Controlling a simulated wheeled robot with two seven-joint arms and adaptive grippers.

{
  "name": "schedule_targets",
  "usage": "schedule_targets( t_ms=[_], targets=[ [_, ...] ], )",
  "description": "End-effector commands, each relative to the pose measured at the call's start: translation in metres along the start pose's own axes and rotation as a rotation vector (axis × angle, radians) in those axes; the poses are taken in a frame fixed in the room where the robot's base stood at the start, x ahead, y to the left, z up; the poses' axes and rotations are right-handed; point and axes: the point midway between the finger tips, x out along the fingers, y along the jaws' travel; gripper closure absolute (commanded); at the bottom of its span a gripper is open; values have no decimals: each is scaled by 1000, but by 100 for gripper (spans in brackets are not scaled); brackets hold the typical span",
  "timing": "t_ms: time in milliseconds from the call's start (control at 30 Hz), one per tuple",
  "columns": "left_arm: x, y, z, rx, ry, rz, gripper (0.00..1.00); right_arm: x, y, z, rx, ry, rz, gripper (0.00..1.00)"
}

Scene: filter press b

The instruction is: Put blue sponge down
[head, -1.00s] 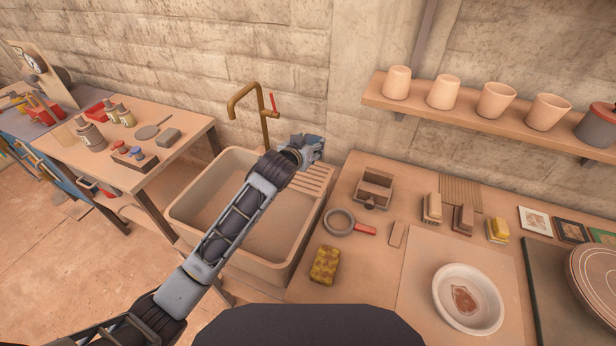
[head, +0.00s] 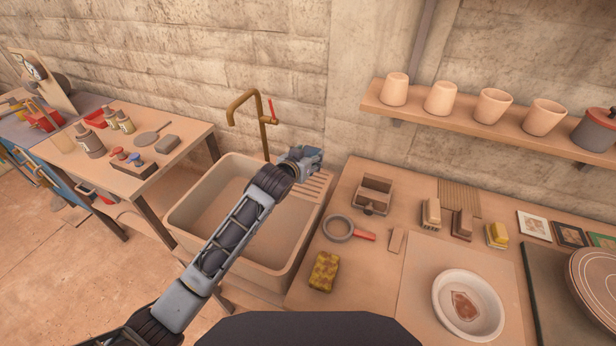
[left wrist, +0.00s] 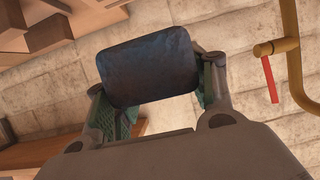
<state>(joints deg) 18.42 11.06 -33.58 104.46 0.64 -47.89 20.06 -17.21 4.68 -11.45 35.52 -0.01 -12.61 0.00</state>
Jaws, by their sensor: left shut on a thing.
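My left gripper (head: 306,158) is over the ribbed drainboard end of the sink (head: 180,215), at the back near the wall. In the left wrist view the blue sponge (left wrist: 148,66) is a dark blue rounded block between the two fingers, and my left gripper (left wrist: 160,95) is shut on it. In the head view the sponge (head: 314,153) shows only as a small bluish patch at the gripper's tip. Its height above the drainboard is hard to tell. My right gripper is not in view.
A brass tap with a red lever (head: 262,125) stands just left of the gripper. Right of the sink, a yellow-brown sponge (head: 323,271), a red-handled magnifier (head: 338,228) and a wooden caddy (head: 374,194) lie on the counter. A shelf with cups (head: 440,98) hangs above.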

Motion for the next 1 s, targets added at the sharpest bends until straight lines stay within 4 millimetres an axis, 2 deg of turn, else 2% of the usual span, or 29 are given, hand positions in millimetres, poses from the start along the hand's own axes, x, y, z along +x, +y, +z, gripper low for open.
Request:
schedule_targets(
  t_ms=[100, 300, 733, 1000],
  targets=[
    [7, 0, 17, 0, -3, -1, 63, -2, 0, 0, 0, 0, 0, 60],
    [14, 0, 34, 1, 0, -1, 63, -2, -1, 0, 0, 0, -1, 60],
    [16, 0, 39, 0, 0, 0, 63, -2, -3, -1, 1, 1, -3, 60],
    [25, 0, 62, 1, -2, 0, 63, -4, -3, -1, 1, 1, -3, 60]
  ],
)
